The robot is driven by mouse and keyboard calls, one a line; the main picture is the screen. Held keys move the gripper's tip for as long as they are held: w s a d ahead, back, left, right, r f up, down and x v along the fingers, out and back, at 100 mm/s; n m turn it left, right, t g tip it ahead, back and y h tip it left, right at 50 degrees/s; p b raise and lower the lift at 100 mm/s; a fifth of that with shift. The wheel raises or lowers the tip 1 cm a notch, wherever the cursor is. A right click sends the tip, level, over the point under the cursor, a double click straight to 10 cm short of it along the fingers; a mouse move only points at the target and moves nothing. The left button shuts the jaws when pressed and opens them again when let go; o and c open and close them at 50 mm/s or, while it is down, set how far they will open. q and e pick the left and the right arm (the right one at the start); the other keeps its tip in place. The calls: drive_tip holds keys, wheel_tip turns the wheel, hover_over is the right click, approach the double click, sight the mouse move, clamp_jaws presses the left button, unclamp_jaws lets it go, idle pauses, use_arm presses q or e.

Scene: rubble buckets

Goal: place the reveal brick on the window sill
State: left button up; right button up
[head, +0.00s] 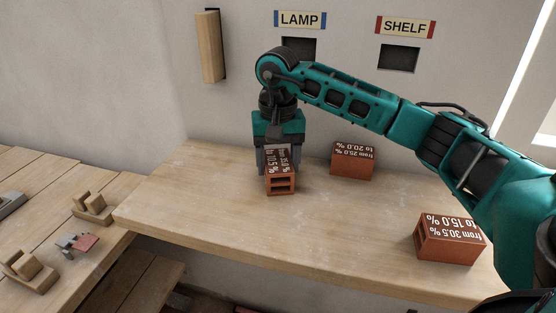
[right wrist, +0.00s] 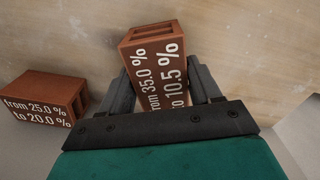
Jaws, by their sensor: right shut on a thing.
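My right gripper (head: 277,165) is shut on an orange-brown brick (head: 281,183) marked "from 35.0 % to 10.5 %". In the right wrist view the same brick (right wrist: 153,58) sits between the two fingers, its printed face toward the camera. The brick is over the wooden worktop; I cannot tell whether it touches it. A second brick (head: 352,159), marked "from 25.0 % to 20.0 %", stands right of the gripper. A third brick (head: 449,239), marked "from 30.5 % to 15.0 %", stands at the front right. No brick is labelled "reveal", and I cannot identify the sill. My left gripper is not in view.
The wooden worktop (head: 200,205) is clear left of the gripper. The wall has dark openings under the LAMP sign (head: 300,20) and SHELF sign (head: 405,27), and a wooden block (head: 210,47) at upper left. A lower table (head: 28,183) at left holds wooden cradles.

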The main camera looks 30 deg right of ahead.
sight(278, 161)
drive_tip(key=o, duration=1.2)
drive_tip(key=shift+r, duration=0.15)
wheel_tip(278, 161, up, 12)
drive_tip(key=shift+p, duration=0.65)
